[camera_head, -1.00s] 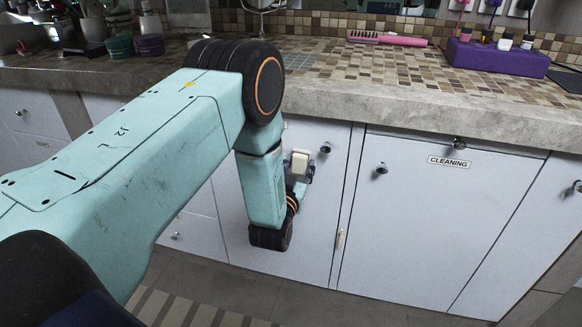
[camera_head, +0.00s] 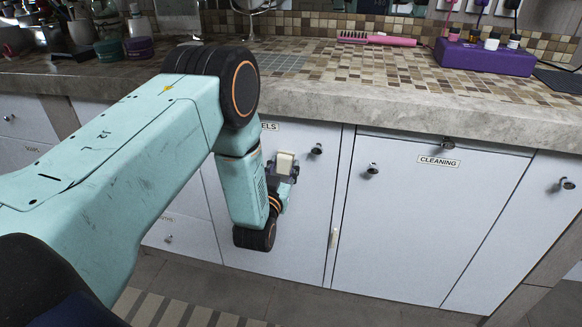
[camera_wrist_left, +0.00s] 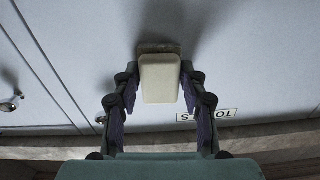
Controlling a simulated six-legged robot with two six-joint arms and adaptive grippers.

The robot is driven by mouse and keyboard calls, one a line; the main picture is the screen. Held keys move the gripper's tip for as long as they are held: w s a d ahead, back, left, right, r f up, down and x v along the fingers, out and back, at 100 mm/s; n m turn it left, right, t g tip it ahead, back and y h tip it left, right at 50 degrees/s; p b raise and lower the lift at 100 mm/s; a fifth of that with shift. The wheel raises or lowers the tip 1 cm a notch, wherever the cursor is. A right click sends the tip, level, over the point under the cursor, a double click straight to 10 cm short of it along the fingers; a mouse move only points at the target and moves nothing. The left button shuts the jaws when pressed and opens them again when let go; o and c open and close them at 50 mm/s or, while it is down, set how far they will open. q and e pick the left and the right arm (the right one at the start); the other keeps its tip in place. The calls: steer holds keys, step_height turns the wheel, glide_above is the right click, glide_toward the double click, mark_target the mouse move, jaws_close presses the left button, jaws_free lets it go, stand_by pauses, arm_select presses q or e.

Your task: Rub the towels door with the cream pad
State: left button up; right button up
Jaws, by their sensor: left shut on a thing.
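The cream pad (camera_head: 285,162) is a small pale block in my left gripper (camera_head: 283,174), in front of the towels door (camera_head: 300,225). In the left wrist view the pad (camera_wrist_left: 160,80) sits between the two fingers (camera_wrist_left: 159,95), with a brownish edge at its far end against the pale door (camera_wrist_left: 240,60). I cannot tell for sure if that end touches the door. The towels label (camera_head: 269,127) is partly hidden by my left arm; it shows upside down in the wrist view (camera_wrist_left: 215,115). My right gripper is out of view.
The towels door's knob (camera_head: 317,150) sticks out right of the pad. The cleaning door (camera_head: 420,220) with its own knob (camera_head: 372,170) is further right. The stone counter edge (camera_head: 400,112) overhangs above. A pink brush (camera_head: 376,39) and a purple box (camera_head: 485,57) lie on the counter.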

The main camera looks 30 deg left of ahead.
mark_target(270, 158)
arm_select(q)
steer(key=shift+s+a+p, duration=0.25)
steer(key=shift+a+p, duration=0.05)
steer(key=shift+a, duration=0.8)
steer(key=shift+s+a+p, duration=0.2)
steer(key=shift+a+p, duration=0.05)
steer(key=shift+a, duration=0.85)
steer(key=shift+p+v, duration=0.6)
steer(key=shift+v, duration=0.45)
steer(key=shift+p+v, duration=0.7)
steer(key=shift+v, duration=1.3)
steer(key=shift+s+f, duration=0.1)
steer(key=shift+p+v, duration=0.55)
steer(key=shift+v, duration=0.85)
